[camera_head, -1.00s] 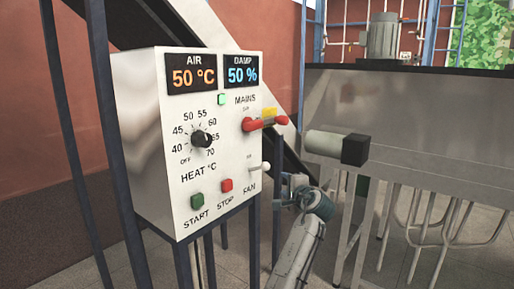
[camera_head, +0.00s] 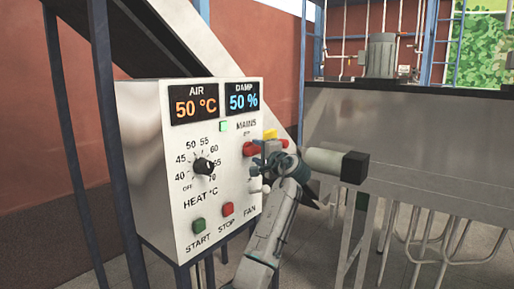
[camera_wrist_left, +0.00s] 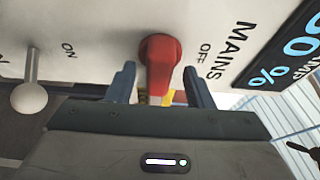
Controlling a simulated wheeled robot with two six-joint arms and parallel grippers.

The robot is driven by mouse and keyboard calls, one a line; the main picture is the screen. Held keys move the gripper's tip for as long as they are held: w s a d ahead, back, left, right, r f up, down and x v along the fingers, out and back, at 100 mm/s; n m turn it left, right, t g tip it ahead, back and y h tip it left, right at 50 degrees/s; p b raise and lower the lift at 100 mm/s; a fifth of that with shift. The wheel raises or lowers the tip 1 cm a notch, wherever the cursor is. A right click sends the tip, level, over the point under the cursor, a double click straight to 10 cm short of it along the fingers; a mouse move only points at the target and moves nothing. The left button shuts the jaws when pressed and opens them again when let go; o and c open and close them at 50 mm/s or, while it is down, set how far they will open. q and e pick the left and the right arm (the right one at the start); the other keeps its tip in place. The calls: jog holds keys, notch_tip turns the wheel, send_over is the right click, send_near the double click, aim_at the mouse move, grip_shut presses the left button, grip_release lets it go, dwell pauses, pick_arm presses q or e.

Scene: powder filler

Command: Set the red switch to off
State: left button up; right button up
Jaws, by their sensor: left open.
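The red switch (camera_head: 251,148) is on the front of the white control box, under the word MAINS and partly hidden by my left gripper. In the left wrist view its red handle (camera_wrist_left: 160,62) sticks out from the panel, between the two fingers, with the word OFF beside it. My left gripper (camera_wrist_left: 160,82) is open, with one finger on each side of the handle and a visible gap to both. In the head view the left gripper (camera_head: 264,163) is in front of the switch. My right gripper is not in view.
A white fan lever (camera_wrist_left: 30,95) sticks out near the left gripper. The box also has a black heat knob (camera_head: 204,166), a green start button (camera_head: 199,225) and a red stop button (camera_head: 228,209). A grey cylinder with a black end (camera_head: 354,167) is close on the right.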

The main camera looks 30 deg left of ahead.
pick_arm(q)
jog(key=shift+w+a, duration=0.25)
jog(key=shift+a, duration=0.1)
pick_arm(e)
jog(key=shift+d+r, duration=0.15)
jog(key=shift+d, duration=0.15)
pick_arm(q)
jog(key=shift+c, duration=0.5)
